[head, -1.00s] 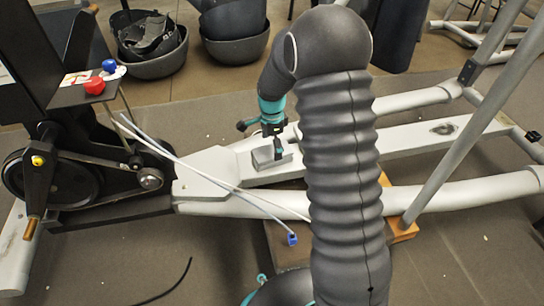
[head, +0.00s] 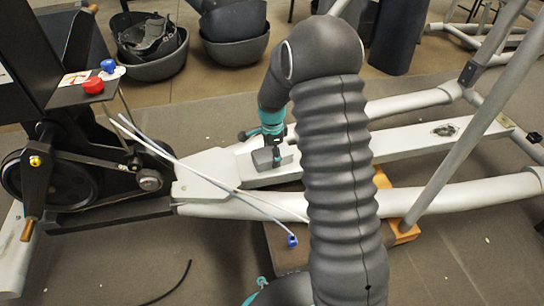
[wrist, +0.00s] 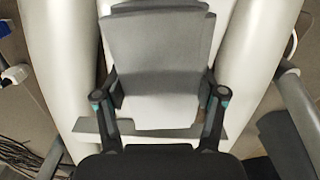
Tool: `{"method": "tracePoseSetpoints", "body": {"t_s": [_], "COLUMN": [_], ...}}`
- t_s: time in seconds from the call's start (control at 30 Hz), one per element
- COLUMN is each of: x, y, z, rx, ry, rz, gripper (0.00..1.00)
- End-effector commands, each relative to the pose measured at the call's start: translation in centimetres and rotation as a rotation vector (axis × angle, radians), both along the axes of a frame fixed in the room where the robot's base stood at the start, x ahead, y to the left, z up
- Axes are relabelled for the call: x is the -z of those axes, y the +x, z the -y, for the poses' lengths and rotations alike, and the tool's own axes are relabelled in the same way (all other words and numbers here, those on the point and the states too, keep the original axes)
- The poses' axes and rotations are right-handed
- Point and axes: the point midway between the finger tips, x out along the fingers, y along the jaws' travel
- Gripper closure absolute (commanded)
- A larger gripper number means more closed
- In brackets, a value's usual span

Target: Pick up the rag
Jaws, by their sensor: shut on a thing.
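The rag (head: 263,159) is a grey folded cloth on the pale grey frame beam of the elliptical, left of my arm in the head view. It fills the upper middle of the wrist view (wrist: 155,70). My gripper (head: 277,155) is shut on the rag, with one finger at each side of it in the wrist view (wrist: 160,90). I cannot tell whether the rag is clear of the beam. My arm hides part of the beam to the right.
The elliptical's flywheel (head: 62,178) and pedal crank stand at left. A red cap (head: 93,85) and a blue cap (head: 108,65) sit on a shelf there. Pale rods (head: 190,170) cross the beam. A slanted grey tube (head: 465,115) rises at right. Dark tubs (head: 150,45) stand behind.

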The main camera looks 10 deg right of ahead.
Motion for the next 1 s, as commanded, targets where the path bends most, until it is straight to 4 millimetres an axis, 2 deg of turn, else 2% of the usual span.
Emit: {"method": "tracePoseSetpoints", "body": {"t_s": [0.27, 0.37, 0.5, 0.8, 1.0], "x": [-1.0, -2.2, -4.6, -8.2, -10.0], "y": [0.0, 0.0, 0.0, 0.7, 1.0], "z": [0.0, 0.0, 0.0, 6.7, 9.8], "rx": [0.000, 0.000, 0.000, 0.005, 0.003], "ry": [0.000, 0.000, 0.000, 0.000, 0.000], "rz": [0.001, 0.001, 0.002, 0.001, 0.000], "gripper": [0.64, 0.64, 0.64, 0.64, 0.64]}}
